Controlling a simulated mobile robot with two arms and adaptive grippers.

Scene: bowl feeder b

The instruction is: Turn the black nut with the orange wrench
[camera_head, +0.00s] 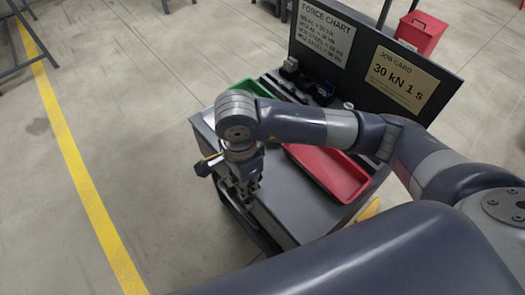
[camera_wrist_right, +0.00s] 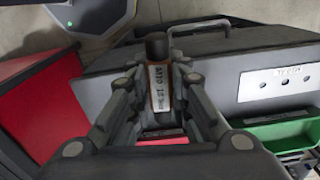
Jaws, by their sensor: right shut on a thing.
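My right gripper (camera_head: 248,190) points down over the near left corner of the bench in the head view. In the right wrist view the right gripper (camera_wrist_right: 160,120) is shut on a narrow piece with orange edges and a pale printed label, which looks like the orange wrench (camera_wrist_right: 160,82). A dark round-ended piece (camera_wrist_right: 157,46) shows just beyond the label; I cannot tell whether it is the black nut or part of the tool. I cannot make out the nut in the head view, where the arm and gripper cover that corner. My left gripper is not in view.
A grey bench (camera_head: 300,215) holds a red tray (camera_head: 328,172) and a green tray (camera_head: 250,88), partly behind my arm. A dark board with a force chart (camera_head: 325,30) and a job card (camera_head: 400,80) stands at the back. Open floor lies left, with a yellow line (camera_head: 80,165).

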